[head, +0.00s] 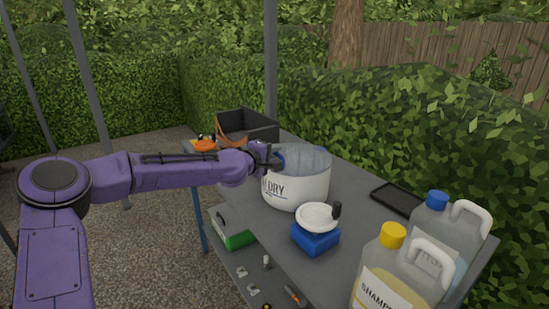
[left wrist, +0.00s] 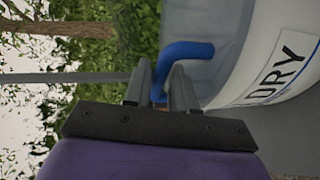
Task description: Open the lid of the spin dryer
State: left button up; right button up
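The spin dryer (head: 295,190) is a white tub marked "DRY" on the grey table, with a clear, greyish domed lid (head: 308,160) on top. The lid looks down on the tub, though its far edge is hard to see. A blue handle (left wrist: 188,50) sticks out from the lid in the left wrist view. My left gripper (head: 273,156) is at the left side of the lid. In the left wrist view its fingers (left wrist: 161,80) lie on both sides of the blue handle and look closed on it. My right gripper is out of view.
A blue-based device with a white dish (head: 316,236) stands just in front of the dryer. A black tray (head: 397,199) and jugs (head: 394,277) stand to the right. A dark open box (head: 247,127) is behind, beside an orange item (head: 204,145). A green box (head: 232,229) sits below.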

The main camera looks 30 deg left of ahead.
pick_arm(q)
jog(key=shift+w, duration=0.4)
